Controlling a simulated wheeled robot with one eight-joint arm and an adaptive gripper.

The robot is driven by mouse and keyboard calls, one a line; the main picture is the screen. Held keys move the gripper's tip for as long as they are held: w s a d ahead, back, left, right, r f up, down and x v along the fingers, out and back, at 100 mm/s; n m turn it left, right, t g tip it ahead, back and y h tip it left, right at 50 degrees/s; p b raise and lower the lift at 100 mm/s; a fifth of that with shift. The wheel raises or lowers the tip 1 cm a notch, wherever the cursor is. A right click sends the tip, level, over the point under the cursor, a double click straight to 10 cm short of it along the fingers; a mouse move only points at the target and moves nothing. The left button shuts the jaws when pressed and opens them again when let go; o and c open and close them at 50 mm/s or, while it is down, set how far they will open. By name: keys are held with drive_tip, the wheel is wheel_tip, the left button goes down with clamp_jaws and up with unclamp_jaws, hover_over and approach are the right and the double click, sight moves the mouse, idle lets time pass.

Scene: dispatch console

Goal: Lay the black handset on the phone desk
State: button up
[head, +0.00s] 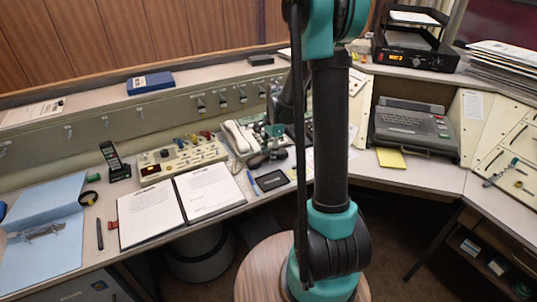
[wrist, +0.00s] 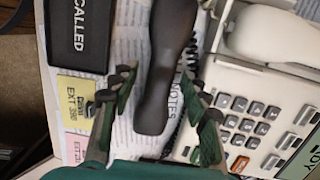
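The black handset (wrist: 168,60) lies lengthwise in the wrist view, over printed papers and beside a white phone (wrist: 265,95) with a keypad and white handset. My gripper (wrist: 160,92) is open, with one green-and-black finger on each side of the handset's near end. Gaps show between both fingers and the handset. In the head view my gripper (head: 275,140) is low over the console near the white phone (head: 238,138), partly hidden by my arm. A dark shape below it there may be the handset, but is too small to be sure. The phone desk (head: 100,255) surface runs along the console.
A black "CALLED" sign (wrist: 80,35) and yellow note (wrist: 82,95) lie left of the handset. A coiled cord (wrist: 185,75) runs at its right. An open binder (head: 180,205), a cordless phone in a stand (head: 115,162) and a button panel (head: 183,160) crowd the desk.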

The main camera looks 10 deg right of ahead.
wheel_tip(320, 180, up, 11)
drive_tip(key=d, duration=0.2)
drive_tip(key=s+d+f+n+t+h, duration=0.1)
drive_tip(key=s+f+n+t, duration=0.1)
drive_tip(key=s+n, duration=0.5)
drive_tip(key=s+d+f+n+t, duration=0.1)
drive_tip(key=s+f+n, duration=0.4)
drive_tip(key=s, duration=1)
drive_tip(key=shift+f+n+t+h, duration=0.15)
drive_tip(key=shift+n+t+h, duration=0.25)
drive_tip(key=shift+n+t, duration=0.65)
